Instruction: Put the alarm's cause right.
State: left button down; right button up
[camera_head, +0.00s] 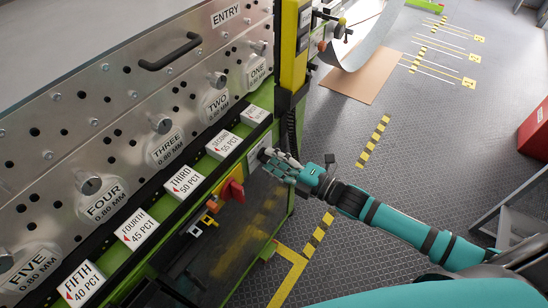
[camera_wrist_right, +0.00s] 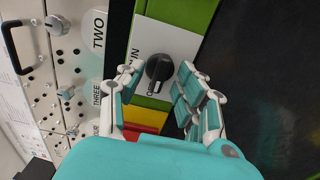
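A green-framed machine has a metal panel (camera_head: 130,90) with knobs labelled ONE to FIVE, each marked 0.80 MM. Below them is a row of white plates, including THIRD 50 PCT (camera_head: 184,182), FOURTH 45 PCT (camera_head: 137,230) and FIFTH 40 PCT (camera_head: 82,283). My right gripper (camera_head: 272,162) is at the machine's front face, below the plate row. In the right wrist view, its open fingers (camera_wrist_right: 158,92) point at a black rotary knob (camera_wrist_right: 159,68) on a white label plate (camera_wrist_right: 165,45), partly hidden. Contact with the knob cannot be told. My left gripper is out of view.
A red switch (camera_head: 232,190) on a yellow plate sits left of my right gripper. A curved metal sheet (camera_head: 365,40) hangs above a brown board (camera_head: 355,82) beyond the machine. A red box (camera_head: 537,132) stands far right. Floor between is clear.

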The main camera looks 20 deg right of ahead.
jog(key=shift+w+a, duration=0.1)
jog(key=shift+c, duration=0.3)
grip_shut()
jog(key=shift+m, duration=0.3)
jog(key=shift+m+p, duration=2.15)
jog(key=shift+m, duration=6.55)
